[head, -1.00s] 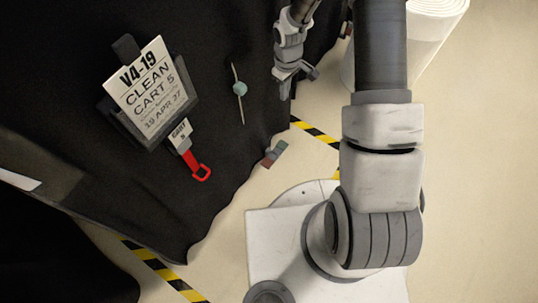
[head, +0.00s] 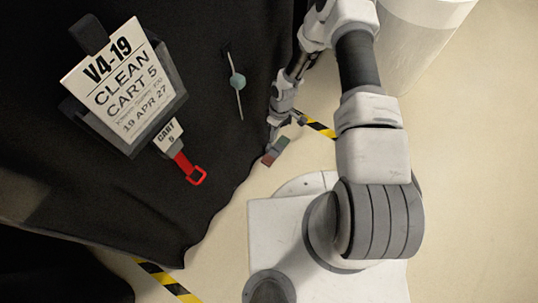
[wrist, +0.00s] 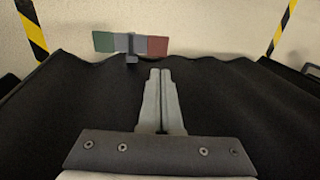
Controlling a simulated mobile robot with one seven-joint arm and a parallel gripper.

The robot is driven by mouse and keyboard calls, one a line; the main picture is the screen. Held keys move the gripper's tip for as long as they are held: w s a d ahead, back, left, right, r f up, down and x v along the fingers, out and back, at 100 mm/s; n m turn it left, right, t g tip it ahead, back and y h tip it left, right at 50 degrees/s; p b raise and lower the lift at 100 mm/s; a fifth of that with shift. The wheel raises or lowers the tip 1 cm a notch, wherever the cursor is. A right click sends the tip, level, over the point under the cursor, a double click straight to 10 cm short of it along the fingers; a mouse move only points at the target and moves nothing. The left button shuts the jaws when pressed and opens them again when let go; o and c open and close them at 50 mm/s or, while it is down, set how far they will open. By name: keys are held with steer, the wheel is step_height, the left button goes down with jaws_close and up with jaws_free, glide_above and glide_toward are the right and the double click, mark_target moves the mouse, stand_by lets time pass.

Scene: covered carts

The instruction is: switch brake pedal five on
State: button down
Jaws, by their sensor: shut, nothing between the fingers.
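The brake pedal (head: 275,151) is a small flat bar at the lower hem of the black cover. It also shows in the wrist view (wrist: 131,44), with a grey-green end on the left, a dull red end on the right and a dark stem under its middle. I cannot tell which end is pressed down. The cart's tag (head: 170,134) reads "CART 5". My gripper (head: 270,139) is just above the pedal in the head view. In the wrist view my gripper (wrist: 160,72) is shut and empty, with its tips below the pedal in the picture and apart from it.
The black cover (head: 215,150) hangs over the cart. A sign (head: 125,85) reads "CLEAN CART 5", and a red loop (head: 193,173) hangs below the tag. Yellow-black tape (head: 165,280) marks the floor. A white cylinder (head: 415,45) stands at upper right; the right floor is clear.

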mark_target(269, 159)
steer(key=b+x, duration=0.5)
steer(key=x, duration=0.9)
steer(key=shift+b, duration=0.35)
